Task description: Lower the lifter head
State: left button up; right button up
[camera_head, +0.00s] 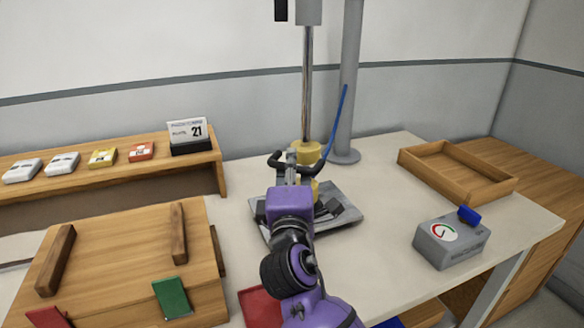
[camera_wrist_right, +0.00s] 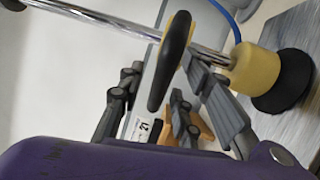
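The lifter head is a yellow block (camera_head: 306,152) on a shiny vertical rod, with a blue hose beside it. In the right wrist view it is a yellow cylinder (camera_wrist_right: 257,70) above a black cup (camera_wrist_right: 284,82). A black handle with a yellow edge (camera_wrist_right: 172,62) sticks out beside the rod. My right gripper (camera_head: 291,158) is up at the handle. In the wrist view its fingers (camera_wrist_right: 166,75) are spread on either side of the handle, with a gap seen on the left; I cannot tell if either finger touches it. My left gripper is not in view.
A grey plate with dark blocks (camera_head: 343,221) lies under the head. A grey gauge box (camera_head: 452,243) and an empty wooden tray (camera_head: 413,160) stand to the right. A wooden board (camera_head: 120,259) lies at left, below a shelf (camera_head: 120,170) with small boxes and a calendar (camera_head: 188,136).

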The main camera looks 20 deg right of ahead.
jog(key=v, duration=1.2)
